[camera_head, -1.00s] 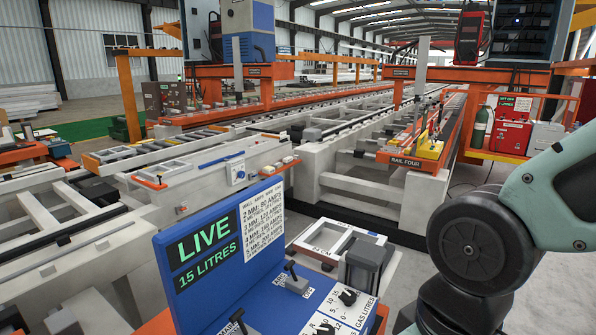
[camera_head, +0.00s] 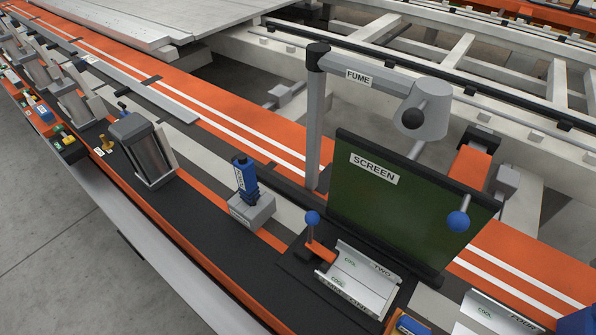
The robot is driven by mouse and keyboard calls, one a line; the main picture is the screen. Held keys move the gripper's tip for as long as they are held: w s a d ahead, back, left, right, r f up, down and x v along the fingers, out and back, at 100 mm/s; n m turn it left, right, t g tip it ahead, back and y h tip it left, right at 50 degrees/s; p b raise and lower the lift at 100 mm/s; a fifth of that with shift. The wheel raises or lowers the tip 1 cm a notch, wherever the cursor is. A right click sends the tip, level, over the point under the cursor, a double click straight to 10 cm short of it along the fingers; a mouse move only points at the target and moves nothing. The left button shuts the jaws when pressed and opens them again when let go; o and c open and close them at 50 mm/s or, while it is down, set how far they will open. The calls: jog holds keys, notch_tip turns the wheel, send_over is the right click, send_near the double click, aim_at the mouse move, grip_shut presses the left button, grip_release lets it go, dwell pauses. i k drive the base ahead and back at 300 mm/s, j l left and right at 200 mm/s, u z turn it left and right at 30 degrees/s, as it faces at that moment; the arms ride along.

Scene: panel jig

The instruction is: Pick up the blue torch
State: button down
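A blue upright object with a white label and dark parts (camera_head: 245,182), which looks like the blue torch, stands in a grey block (camera_head: 252,211) on the black bench strip, near the middle of the head view. Its label is too small to read. Its lower end is hidden in the block. My gripper is not in view, and no part of my arm shows.
A dark green screen (camera_head: 400,200) and a grey fume arm (camera_head: 315,120) stand right of it. A blue-knobbed lever (camera_head: 313,218) and a metal tray (camera_head: 360,280) are in front of the screen. A grey box-like unit (camera_head: 145,150) stands to the left.

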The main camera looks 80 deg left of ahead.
aim_at(243, 166)
jog(key=u, duration=2.7)
